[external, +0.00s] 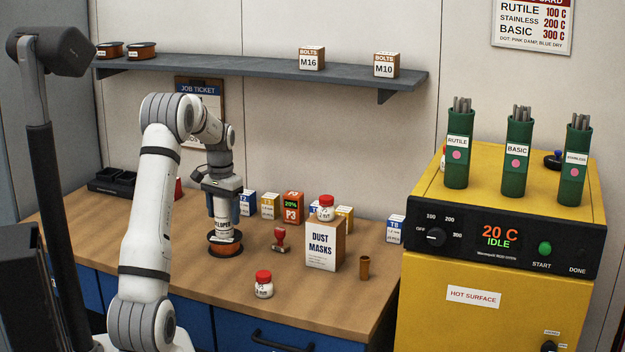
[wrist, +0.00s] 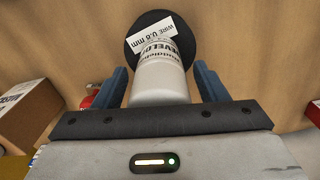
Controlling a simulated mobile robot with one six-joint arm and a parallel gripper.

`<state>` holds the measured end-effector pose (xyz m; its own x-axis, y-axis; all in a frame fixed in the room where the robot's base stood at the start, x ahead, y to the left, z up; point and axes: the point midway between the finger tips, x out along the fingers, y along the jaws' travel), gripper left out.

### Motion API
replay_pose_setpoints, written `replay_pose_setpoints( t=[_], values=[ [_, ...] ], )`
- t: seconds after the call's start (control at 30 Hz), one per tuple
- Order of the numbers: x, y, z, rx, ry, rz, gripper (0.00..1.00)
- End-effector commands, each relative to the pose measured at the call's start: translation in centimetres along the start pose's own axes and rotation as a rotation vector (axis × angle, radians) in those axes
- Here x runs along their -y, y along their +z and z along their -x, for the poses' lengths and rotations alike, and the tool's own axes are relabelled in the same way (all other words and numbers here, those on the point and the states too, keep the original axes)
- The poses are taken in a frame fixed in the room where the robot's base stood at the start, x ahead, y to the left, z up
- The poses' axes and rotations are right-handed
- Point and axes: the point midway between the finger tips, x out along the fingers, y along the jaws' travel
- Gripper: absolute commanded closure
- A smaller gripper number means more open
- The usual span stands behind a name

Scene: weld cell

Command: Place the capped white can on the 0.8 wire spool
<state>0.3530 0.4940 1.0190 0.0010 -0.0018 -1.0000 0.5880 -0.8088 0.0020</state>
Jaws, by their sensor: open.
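The white can (external: 227,231), with a label reading in part "DEVELOPER", stands upright on a dark spool with orange wire (external: 225,249) on the bench. In the wrist view the can (wrist: 160,78) looks to rest on the spool (wrist: 137,50), whose label reads "WIRE 0.8 mm". My gripper (external: 223,205) points down over the can. In the wrist view its blue fingers (wrist: 162,82) stand open on both sides of the can, with small gaps. The can's cap is largely hidden by my gripper in the external view.
Small boxes (external: 270,206) line the back.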

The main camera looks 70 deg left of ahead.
Motion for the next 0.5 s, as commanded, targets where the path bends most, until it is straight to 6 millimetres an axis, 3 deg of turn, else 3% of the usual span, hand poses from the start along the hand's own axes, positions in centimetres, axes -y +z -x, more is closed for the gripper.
replay_pose_setpoints(
  t=[0.17,0.5],
  values=[
    [0.1,-0.1,1.9,-0.005,-0.002,0.000,0.34],
    [0.0,-0.1,9.1,-0.005,-0.002,0.000,0.34]
  ],
)
